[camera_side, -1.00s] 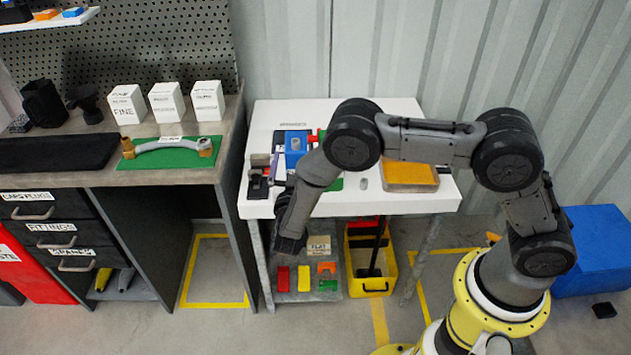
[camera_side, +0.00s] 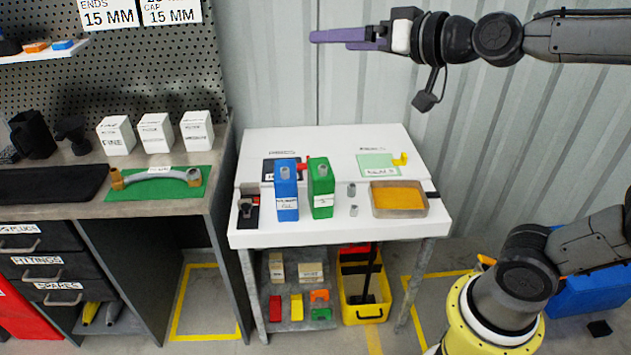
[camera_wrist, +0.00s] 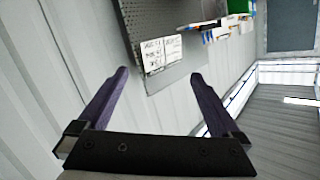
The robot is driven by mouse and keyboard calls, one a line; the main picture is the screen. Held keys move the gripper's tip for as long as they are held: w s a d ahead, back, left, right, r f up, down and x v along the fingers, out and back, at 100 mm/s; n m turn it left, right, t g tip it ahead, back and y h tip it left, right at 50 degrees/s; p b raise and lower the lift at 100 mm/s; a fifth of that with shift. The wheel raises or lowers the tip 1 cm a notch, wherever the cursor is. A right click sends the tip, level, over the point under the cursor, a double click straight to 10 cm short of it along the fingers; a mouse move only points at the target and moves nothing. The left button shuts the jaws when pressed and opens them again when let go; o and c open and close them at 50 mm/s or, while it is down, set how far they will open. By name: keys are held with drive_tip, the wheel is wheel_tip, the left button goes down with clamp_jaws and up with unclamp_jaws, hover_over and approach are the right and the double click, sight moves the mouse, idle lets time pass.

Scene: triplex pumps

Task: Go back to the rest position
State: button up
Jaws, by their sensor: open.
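My gripper (camera_side: 345,38) is high in front of the corrugated wall, above the white table, with its purple fingers pointing left in the side view. In the wrist view my gripper (camera_wrist: 160,88) shows two purple fingers spread apart with nothing between them. On the white table (camera_side: 300,238) below stand a blue block-shaped pump part (camera_side: 287,195) and a green one (camera_side: 321,195), both upright with a grey fitting on top. My gripper is well clear of them.
A tray with an orange pad (camera_side: 399,198) and small grey fittings (camera_side: 352,190) are on the table. A workbench (camera_side: 150,200) with white boxes stands left, below a pegboard (camera_side: 150,80). A yellow bin (camera_side: 364,308) is under the table. Space around my gripper is free.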

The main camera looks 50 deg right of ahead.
drive_tip(key=s+d+f+n+g, duration=0.1)
drive_tip(key=s+f+n+g, duration=0.2)
drive_tip(key=s+f+g, duration=0.7)
drive_tip(key=s+f, duration=0.8)
drive_tip(key=s, duration=0.1)
drive_tip(key=shift+s+n+h, duration=0.25)
drive_tip(key=shift+n+h, duration=0.05)
